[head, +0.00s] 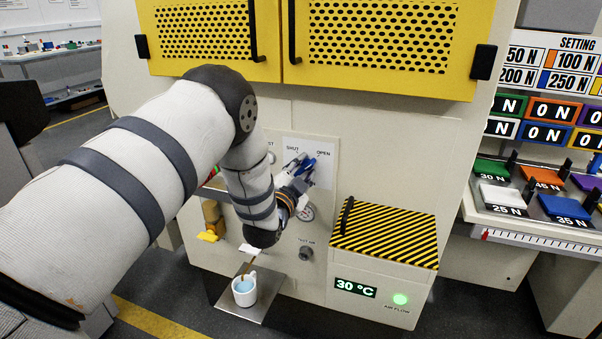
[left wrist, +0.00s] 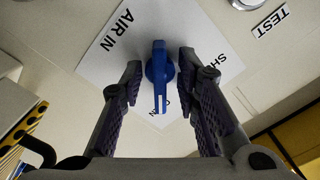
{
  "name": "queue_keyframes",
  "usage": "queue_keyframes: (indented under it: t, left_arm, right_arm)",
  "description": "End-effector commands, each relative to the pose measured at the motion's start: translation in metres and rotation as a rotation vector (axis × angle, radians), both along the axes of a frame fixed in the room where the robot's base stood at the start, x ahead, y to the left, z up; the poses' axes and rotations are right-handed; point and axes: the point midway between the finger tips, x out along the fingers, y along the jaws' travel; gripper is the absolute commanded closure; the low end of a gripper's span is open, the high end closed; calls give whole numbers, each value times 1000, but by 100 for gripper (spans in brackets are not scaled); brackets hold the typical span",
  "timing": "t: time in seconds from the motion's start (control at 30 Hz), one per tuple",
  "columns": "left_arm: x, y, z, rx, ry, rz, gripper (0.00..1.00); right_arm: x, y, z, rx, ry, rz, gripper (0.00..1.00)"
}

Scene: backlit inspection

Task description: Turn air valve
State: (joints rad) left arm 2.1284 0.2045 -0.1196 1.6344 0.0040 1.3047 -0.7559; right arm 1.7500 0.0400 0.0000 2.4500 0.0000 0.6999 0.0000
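The air valve has a blue handle (left wrist: 159,72) with a white stripe at its tip, mounted on a white plate (left wrist: 108,48) marked AIR IN and SHUT. In the left wrist view the handle's striped end covers part of a third label. My left gripper (left wrist: 161,64) is open, with one finger on each side of the handle and a gap on both sides. In the head view the left gripper (head: 300,178) is at the plate, below the SHUT and OPEN labels. It partly hides the blue handle there. My right gripper is not in view.
A round gauge (head: 306,211) and a small knob (head: 305,252) are below the valve. A white mug (head: 244,290) stands on a metal shelf (head: 268,296). A striped box (head: 385,232) juts out at right, above a 30 °C display (head: 355,288) and a lit green button (head: 400,299).

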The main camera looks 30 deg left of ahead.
Motion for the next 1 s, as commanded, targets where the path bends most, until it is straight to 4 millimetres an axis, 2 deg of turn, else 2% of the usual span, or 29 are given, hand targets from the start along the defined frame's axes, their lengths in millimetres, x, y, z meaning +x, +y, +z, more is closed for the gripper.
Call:
queue_keyframes:
  t: [0.07,0.4,0.5,0.63,1.0]
  left_arm:
    - [-9,-3,-1,-1,3,0,71]
    - [-93,-22,-1,0,6,0,71]
    - [-108,-26,-1,0,4,-1,71]
    - [-115,-28,0,0,2,-1,71]
    - [-115,-28,0,1,2,0,71]
  right_arm:
    - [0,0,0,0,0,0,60]
    - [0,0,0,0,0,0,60]
    - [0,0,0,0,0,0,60]
    - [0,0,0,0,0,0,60]
    - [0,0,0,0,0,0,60]
